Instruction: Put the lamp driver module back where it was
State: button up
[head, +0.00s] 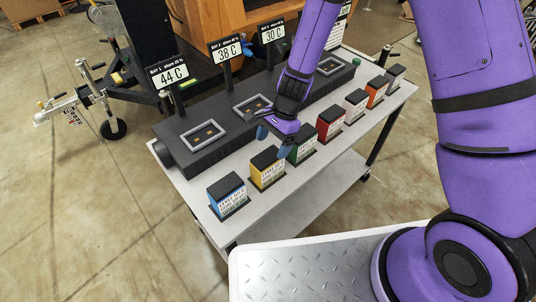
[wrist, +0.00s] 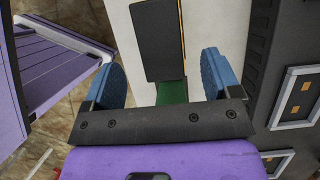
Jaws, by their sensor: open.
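Several small black-topped modules stand in a row along the front of the white cart: blue (head: 228,196), yellow (head: 267,168), green (head: 302,146), red (head: 330,123), white (head: 355,104) and others behind. Their labels are too small to read, so I cannot tell which is the lamp driver module. My gripper (head: 277,141) is open above the row, near the yellow and green modules. In the wrist view, its blue fingers (wrist: 158,78) are apart with nothing held. A black top with a yellow edge (wrist: 158,40) lies beyond them, and a green surface (wrist: 172,92) shows between them, partly hidden.
A dark housing (head: 180,150) with framed recesses (head: 203,135) runs behind the row. Signs reading 44 C (head: 170,74), 38 C (head: 226,51) and 30 C (head: 272,33) rise behind it.

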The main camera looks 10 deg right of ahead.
jog(key=shift+v, duration=2.25)
jog(key=shift+w+d+r, duration=0.1)
jog(key=shift+r, duration=0.25)
jog(key=s+d+r+n+t, duration=0.25)
jog(key=d+r, duration=0.25)
jog(key=r, duration=0.6)
jog(key=s+d+r+n+t, duration=0.1)
jog(key=s+d+r+n, duration=0.4)
jog(key=r, duration=0.7)
jog(key=s+d+r+n+t+h, duration=0.3)
jog(key=s+d+r+t, duration=0.1)
jog(key=s+d+r, duration=0.6)
jog(key=shift+s+d+r+n+h, duration=0.35)
jog(key=shift+s+d, duration=0.25)
jog(key=shift+s, duration=1.05)
